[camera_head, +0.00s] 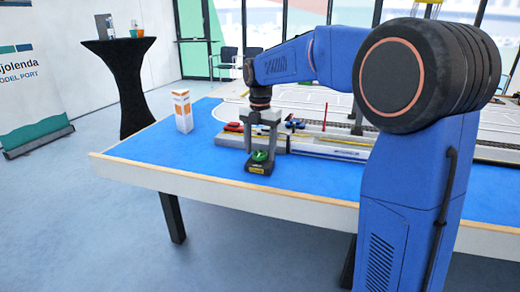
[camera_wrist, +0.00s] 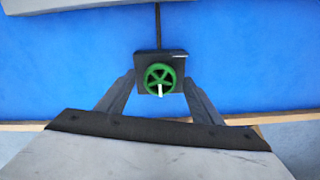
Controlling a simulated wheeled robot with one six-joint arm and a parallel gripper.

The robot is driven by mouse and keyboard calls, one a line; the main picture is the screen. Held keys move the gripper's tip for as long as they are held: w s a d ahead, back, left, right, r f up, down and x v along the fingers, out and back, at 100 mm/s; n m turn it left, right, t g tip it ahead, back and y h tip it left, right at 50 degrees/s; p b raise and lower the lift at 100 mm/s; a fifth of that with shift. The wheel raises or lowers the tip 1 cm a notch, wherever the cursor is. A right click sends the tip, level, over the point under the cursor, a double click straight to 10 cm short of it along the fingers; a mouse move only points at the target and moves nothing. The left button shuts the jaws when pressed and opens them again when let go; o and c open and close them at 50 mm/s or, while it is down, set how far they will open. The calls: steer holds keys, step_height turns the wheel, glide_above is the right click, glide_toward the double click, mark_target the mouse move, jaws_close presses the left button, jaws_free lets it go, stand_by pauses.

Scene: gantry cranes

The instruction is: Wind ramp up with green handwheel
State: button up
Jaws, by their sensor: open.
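The green handwheel (camera_wrist: 160,79) sits on a dark square base (camera_wrist: 145,60) and has a pale crank knob at its lower edge in the wrist view. In the head view the handwheel (camera_head: 260,156) is on a black box with a yellow label (camera_head: 257,168), near the front edge of the blue table. My gripper (camera_head: 262,148) points down over it and is open. In the wrist view my gripper's fingers (camera_wrist: 160,86) stand to the left and right of the handwheel. I cannot tell whether they touch it. The ramp cannot be clearly made out.
The grey quay model (camera_head: 330,141) with small cars lies just behind the handwheel. An orange and white box (camera_head: 182,111) stands to the left on the blue table (camera_head: 140,148). The table's wooden front edge (camera_head: 220,185) is close to the handwheel.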

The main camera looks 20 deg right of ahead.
steer(key=shift+c, duration=0.7)
steer(key=c, duration=0.9)
